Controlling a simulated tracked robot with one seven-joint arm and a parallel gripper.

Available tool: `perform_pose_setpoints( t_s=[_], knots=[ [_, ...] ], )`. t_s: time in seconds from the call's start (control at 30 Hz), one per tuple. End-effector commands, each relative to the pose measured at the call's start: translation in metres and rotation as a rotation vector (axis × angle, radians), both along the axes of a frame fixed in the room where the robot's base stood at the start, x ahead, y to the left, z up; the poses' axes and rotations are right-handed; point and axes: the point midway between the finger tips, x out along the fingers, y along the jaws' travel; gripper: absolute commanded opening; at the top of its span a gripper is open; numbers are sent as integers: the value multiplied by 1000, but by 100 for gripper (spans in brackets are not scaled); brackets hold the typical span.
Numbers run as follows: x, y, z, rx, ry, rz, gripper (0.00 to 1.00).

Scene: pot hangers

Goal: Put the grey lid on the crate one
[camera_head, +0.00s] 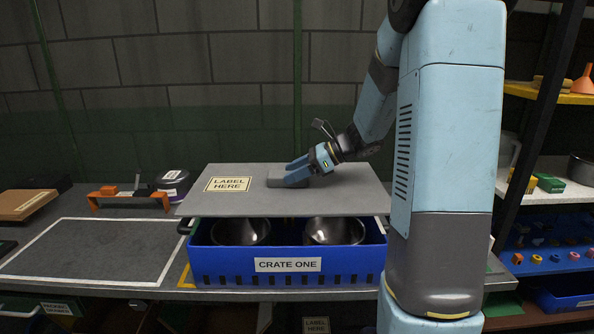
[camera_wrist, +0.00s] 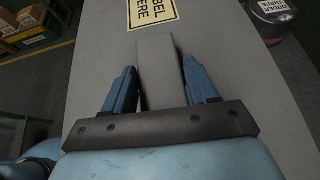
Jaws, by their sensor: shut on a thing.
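The grey lid (camera_head: 345,198) is a flat panel with a "LABEL HERE" sticker and a raised grey handle block (camera_head: 277,181). It is above the blue crate one (camera_head: 222,266), whose front stays visible below it. A dark gap shows between the lid and the crate's front rim. I cannot tell whether the lid touches the rim at the back. My gripper (camera_head: 292,172) is shut on the lid's handle. In the wrist view, its blue fingers (camera_wrist: 158,80) are on both sides of the handle.
A white-outlined area (camera_head: 90,250) on the bench to the left is clear. A brown box (camera_head: 24,204) is at far left. Shelves with small parts (camera_head: 548,240) are on the right.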

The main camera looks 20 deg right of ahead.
Motion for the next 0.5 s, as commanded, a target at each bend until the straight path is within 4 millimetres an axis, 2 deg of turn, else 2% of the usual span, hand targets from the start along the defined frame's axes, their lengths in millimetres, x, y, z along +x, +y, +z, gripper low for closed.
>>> perform_pose_setpoints(
  t_s=[0.5],
  knots=[
    [0, -1, -29, 1, 1, -2, 0]
  ],
)
